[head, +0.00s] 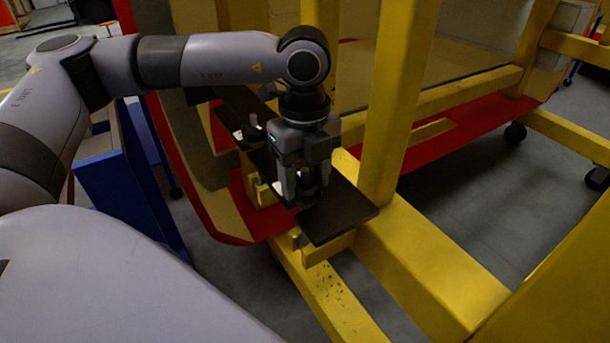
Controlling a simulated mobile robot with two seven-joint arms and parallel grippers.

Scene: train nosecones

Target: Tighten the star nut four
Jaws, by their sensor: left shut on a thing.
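My left gripper (308,190) points straight down over a dark flat plate (342,212) on the yellow frame. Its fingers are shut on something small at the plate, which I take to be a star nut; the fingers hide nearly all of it. I cannot tell how far it is turned, or which number it has. My right gripper is not in view.
A yellow frame (430,275) surrounds the work spot, with an upright post (397,95) just right of my gripper. A red and cream nosecone panel (222,205) stands behind. A blue cart (125,185) is at left. Grey floor shows at right.

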